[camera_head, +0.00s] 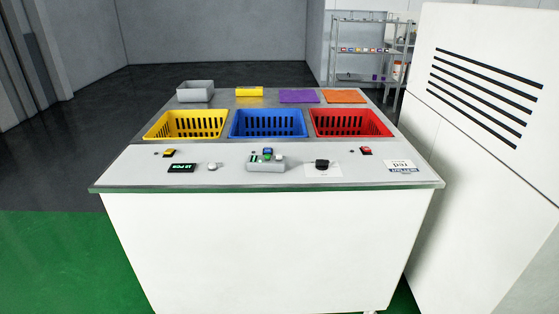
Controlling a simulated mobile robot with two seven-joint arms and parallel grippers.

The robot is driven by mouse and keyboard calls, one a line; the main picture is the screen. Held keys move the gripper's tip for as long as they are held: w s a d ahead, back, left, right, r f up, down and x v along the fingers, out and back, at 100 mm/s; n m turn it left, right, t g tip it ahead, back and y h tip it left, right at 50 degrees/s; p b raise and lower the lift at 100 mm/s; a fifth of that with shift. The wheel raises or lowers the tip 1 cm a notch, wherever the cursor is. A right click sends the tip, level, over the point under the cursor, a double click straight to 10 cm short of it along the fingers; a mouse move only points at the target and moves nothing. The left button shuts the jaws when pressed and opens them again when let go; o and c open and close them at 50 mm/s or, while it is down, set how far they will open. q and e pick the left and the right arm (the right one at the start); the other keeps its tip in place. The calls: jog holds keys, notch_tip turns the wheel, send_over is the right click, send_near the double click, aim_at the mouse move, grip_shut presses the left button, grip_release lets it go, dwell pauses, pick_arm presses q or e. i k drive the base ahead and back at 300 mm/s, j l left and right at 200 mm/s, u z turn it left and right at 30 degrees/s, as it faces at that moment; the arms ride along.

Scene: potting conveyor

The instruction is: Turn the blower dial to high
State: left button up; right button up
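A black dial (322,164) sits on a white plate on the right half of the counter's front control strip. Its marks are too small to read, so I cannot tell its setting or whether it is the blower's. A small light grey knob (212,167) sits on the left half, beside a black display (182,168) with green characters. Neither of my grippers is in view, and nothing touches the dial.
The counter (125,171) carries a yellow basket (186,125), a blue basket (268,124) and a red basket (351,123) behind the controls. A grey block with small coloured parts (265,164) stands left of the dial. A tall white cabinet (470,130) stands close at the right.

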aim_at(323, 165)
jog(key=i+l, duration=0.35)
jog(key=i+l+u, duration=0.3)
jog(key=l, duration=0.25)
jog(key=i+l+u, duration=0.15)
jog(key=l, duration=0.15)
